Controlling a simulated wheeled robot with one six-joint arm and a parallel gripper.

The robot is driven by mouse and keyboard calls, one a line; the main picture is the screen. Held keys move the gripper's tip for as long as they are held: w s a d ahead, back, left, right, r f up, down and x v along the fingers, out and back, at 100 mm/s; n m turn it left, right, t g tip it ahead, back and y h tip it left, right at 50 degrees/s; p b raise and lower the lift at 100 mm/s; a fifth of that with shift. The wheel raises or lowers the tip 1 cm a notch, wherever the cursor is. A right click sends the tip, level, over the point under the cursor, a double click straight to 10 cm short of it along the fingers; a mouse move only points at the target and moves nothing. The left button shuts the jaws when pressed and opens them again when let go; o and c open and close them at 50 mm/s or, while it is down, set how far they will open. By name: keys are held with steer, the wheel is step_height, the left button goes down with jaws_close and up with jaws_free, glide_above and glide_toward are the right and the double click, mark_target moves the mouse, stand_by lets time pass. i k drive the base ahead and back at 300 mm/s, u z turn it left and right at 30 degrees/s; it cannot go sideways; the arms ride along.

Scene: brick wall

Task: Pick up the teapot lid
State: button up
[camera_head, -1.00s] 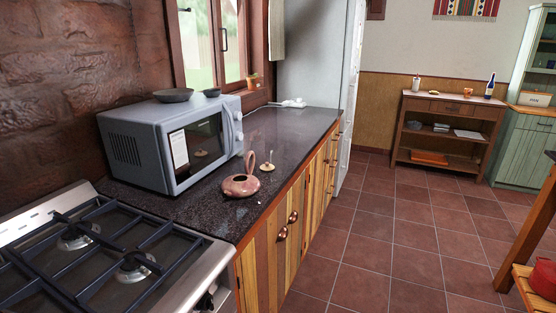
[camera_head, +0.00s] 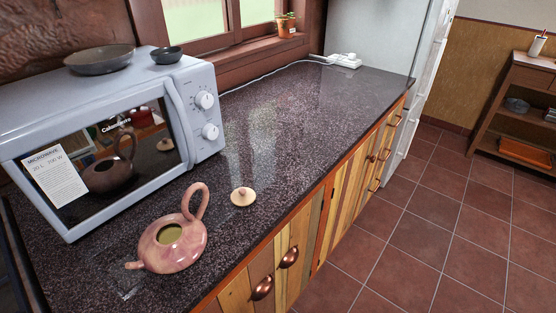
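The teapot lid (camera_head: 243,197) is a small, round, light tan disc with a knob. It lies on the dark speckled countertop (camera_head: 290,120), to the right of the teapot and apart from it. The teapot (camera_head: 172,243) is pinkish-brown with a tall loop handle, and its top opening is uncovered. It stands on the counter in front of the microwave. My gripper is not in view.
A grey-blue microwave (camera_head: 110,125) stands behind the teapot at the left, with a dark plate (camera_head: 99,60) and a small bowl (camera_head: 167,55) on top. A white power strip (camera_head: 346,60) lies at the counter's far end. The counter beyond the lid is mostly clear.

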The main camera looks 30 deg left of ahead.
mark_target(242, 196)
steer(key=i, duration=0.85)
steer(key=u, duration=3.25)
